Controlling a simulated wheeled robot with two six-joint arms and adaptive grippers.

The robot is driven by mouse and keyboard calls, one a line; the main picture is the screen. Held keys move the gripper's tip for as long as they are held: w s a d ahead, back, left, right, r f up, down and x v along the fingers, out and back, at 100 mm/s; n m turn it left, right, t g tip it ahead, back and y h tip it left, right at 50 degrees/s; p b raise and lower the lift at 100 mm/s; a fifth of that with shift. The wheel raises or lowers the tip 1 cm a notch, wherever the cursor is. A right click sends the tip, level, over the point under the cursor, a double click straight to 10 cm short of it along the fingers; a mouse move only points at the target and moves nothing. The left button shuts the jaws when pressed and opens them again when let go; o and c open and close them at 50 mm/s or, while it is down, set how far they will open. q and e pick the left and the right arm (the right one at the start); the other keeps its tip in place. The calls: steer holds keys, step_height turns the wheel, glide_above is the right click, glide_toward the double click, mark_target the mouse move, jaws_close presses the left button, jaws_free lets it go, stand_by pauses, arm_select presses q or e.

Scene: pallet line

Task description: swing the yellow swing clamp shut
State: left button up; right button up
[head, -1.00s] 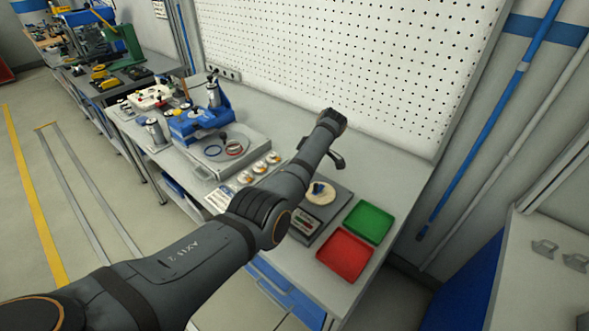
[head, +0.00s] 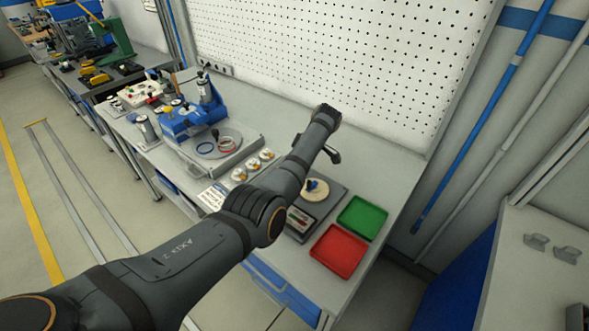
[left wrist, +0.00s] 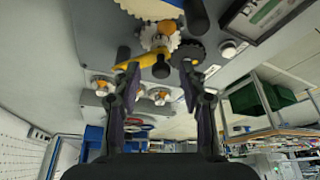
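The yellow swing clamp (left wrist: 134,62) shows in the left wrist view as a short yellow arm, with a dark round knob (left wrist: 161,70) at its right end. A pale toothed wheel with an orange centre (left wrist: 160,38) is just beyond it. My left gripper (left wrist: 161,82) is open, its two fingers apart on either side of the knob; I cannot tell whether either touches the clamp. In the head view my left gripper (head: 332,155) points down over the bench, and I cannot make out the clamp there; my own arm covers part of the bench. My right gripper is not in view.
A red tray (head: 339,251) and a green tray (head: 362,217) lie at the bench's right end. A scale (head: 303,220) bearing a pale disc is beside them. A blue device (head: 188,122) stands farther left. A pegboard (head: 340,60) rises behind.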

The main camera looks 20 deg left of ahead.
arm_select(q)
steer(key=shift+r, duration=0.25)
steer(key=v, duration=1.1)
steer(key=shift+d+r, duration=0.2)
steer(key=shift+d, duration=0.05)
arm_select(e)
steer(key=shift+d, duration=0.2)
arm_select(q)
steer(key=shift+f, duration=0.1)
